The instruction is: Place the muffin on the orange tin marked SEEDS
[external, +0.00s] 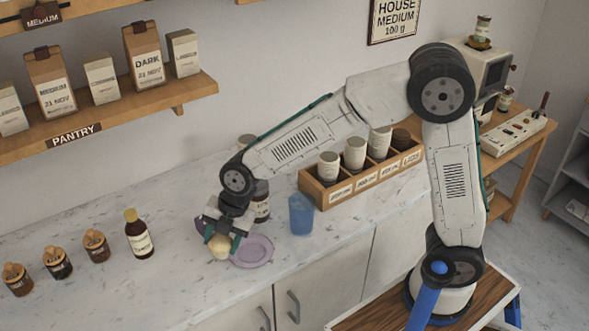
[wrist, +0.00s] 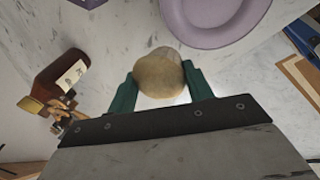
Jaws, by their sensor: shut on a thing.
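My gripper (external: 222,242) is shut on a pale tan, rounded muffin (external: 219,247). It holds the muffin over the counter, at the left of a purple plate (external: 262,252). In the wrist view the muffin (wrist: 160,76) sits between the two green fingers, above bare marble. Three small containers with wooden lids stand at the left of the counter: a brownish-orange one (external: 20,285), a dark one (external: 59,267) and another brownish-orange one (external: 97,249). Their labels are too small to read, so I cannot tell which is marked SEEDS.
A dark bottle with a yellow cap (external: 139,238) stands between the containers and my gripper. A blue cup (external: 301,215) and a wooden rack of cups (external: 345,190) are to the right. The PANTRY shelf (external: 120,127) overhangs the back. The front-left counter is clear.

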